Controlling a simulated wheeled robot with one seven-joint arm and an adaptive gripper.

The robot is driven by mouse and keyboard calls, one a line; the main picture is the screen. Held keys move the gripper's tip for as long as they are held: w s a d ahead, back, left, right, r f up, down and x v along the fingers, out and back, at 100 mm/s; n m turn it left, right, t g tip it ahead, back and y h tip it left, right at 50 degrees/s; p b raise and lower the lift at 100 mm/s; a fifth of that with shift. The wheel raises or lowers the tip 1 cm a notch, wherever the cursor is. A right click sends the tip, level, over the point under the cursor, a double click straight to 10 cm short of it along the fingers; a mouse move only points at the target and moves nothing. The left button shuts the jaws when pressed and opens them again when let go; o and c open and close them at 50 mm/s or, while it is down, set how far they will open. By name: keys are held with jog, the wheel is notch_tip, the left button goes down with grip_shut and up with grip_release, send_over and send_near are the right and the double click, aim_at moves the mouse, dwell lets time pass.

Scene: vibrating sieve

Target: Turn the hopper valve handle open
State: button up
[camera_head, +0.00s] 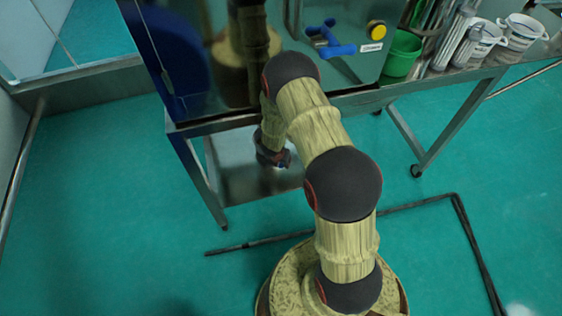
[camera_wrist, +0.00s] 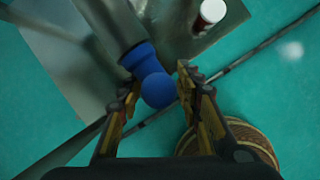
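In the wrist view a blue rounded handle end (camera_wrist: 156,88) on a grey metal stem shows between the two fingers of my gripper (camera_wrist: 160,80). The fingers are apart, one on each side of the blue part. The left finger looks close to it, and a gap shows on the right. I cannot tell whether either touches. In the head view my gripper (camera_head: 274,157) hangs low beside the table edge, and my arm hides much of the area around it. A blue handle (camera_head: 335,45) also shows on the metal panel there; I cannot tell if it is the same one.
A yellow knob (camera_head: 377,29) is on the panel. A green bucket (camera_head: 403,52) and white tubs (camera_head: 480,42) stand on the table at right. A metal lower shelf (camera_head: 240,185) lies under the table. A dark cable cover (camera_head: 420,203) crosses the otherwise open green floor.

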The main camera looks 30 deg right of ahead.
jog(key=shift+r, duration=0.15)
jog(key=v, duration=1.1)
jog(key=shift+a+r, duration=0.2)
jog(key=shift+r, duration=0.15)
jog(key=shift+s, duration=0.1)
